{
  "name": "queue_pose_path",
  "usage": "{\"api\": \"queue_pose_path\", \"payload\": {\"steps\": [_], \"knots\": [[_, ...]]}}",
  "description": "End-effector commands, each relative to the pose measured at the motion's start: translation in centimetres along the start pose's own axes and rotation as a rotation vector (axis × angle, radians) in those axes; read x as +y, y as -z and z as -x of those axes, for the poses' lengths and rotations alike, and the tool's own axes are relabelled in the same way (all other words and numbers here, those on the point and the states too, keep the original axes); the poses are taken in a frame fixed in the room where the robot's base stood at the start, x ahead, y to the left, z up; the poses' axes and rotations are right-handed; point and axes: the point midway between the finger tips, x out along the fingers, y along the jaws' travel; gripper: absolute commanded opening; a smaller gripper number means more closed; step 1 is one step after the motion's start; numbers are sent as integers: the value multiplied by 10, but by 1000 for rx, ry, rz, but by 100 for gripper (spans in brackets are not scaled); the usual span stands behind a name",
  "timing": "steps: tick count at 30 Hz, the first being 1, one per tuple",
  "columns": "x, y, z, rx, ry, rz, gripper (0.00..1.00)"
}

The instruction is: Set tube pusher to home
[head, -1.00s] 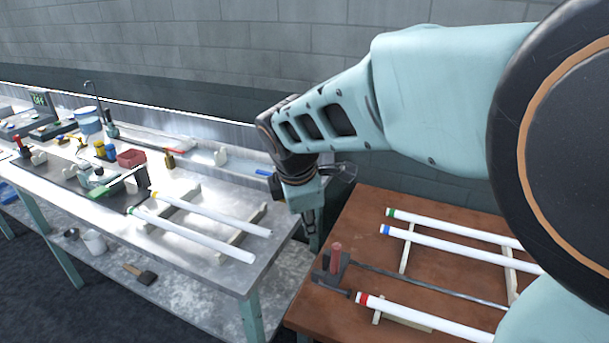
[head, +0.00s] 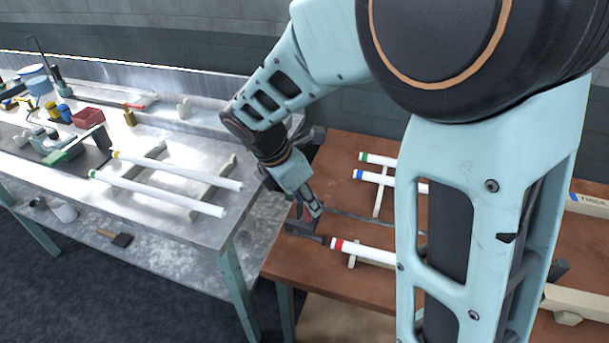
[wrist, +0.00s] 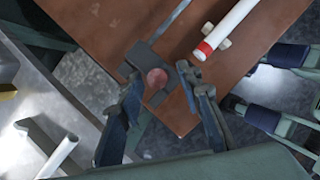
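My gripper (head: 311,208) points down over the pusher and hides most of the handle in the head view. In the wrist view, my gripper's fingers (wrist: 160,73) are spread, one on each side of the handle top, with gaps showing. How low the fingertips sit along the handle is hard to tell.
A white tube with a red end (head: 365,251) lies just right of the pusher. Tubes with green (head: 375,159) and blue (head: 385,178) ends lie behind the rail. A metal bench (head: 190,215) with more tubes and tools stands left, across a gap.

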Motion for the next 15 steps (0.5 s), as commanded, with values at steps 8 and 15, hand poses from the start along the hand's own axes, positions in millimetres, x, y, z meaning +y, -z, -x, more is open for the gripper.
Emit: {"api": "queue_pose_path", "payload": {"steps": [8,15], "knots": [[0,0,-20,0,0,0,33],[0,0,-20,0,-1,-1,32]]}}
